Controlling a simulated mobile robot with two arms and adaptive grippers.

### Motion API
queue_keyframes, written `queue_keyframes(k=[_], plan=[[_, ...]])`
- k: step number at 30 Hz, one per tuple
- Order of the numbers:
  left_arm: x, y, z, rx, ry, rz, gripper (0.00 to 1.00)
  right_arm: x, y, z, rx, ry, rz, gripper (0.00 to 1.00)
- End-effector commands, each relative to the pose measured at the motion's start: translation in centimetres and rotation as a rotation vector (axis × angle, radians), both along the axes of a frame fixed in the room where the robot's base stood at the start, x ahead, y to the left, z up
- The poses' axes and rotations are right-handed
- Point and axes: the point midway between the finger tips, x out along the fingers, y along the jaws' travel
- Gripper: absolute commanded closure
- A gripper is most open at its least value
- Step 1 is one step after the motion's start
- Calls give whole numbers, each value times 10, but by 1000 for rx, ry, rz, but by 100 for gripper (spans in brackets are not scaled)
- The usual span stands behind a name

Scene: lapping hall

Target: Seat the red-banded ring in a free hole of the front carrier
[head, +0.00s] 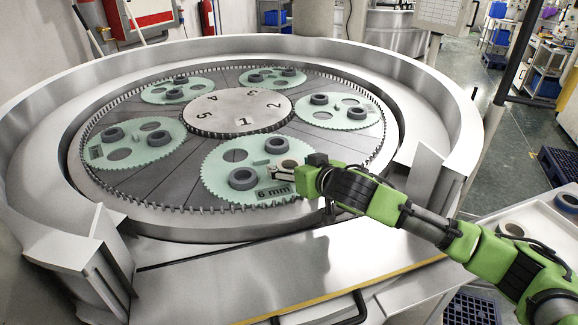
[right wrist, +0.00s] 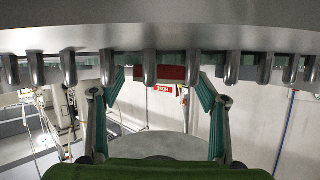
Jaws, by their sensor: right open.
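The front carrier (head: 218,165) is a pale green toothed disc marked "6 mm" on the near side of the plate. It bears one dark grey ring (head: 243,179) at its left and another dark ring (head: 277,146) at its back. An empty hole (head: 236,156) shows at its back left. My right gripper (head: 281,174) is open over the carrier's right side, beside a small tan round patch that I cannot identify. In the right wrist view its fingers (right wrist: 155,108) stand apart with nothing visible between them. I cannot make out a red band on any ring. My left gripper is not in view.
Other green carriers with dark rings lie around the numbered centre disc (head: 240,108). Pins and a raised grey rim (head: 440,90) surround the plate.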

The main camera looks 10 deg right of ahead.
Motion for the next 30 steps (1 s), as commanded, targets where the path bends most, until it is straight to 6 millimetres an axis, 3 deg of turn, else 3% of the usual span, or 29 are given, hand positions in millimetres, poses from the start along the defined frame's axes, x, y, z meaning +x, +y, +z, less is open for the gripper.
queue_keyframes(k=[4,9,12,23,30], plan=[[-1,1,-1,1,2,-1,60,0,0,0,0,0,0,32],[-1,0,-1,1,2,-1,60,0,0,0,0,0,0,76],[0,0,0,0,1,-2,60,0,0,1,0,-2,0,84],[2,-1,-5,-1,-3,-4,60,0,0,7,1,-4,0,84],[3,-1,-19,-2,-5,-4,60,-5,2,38,3,-8,2,84]])
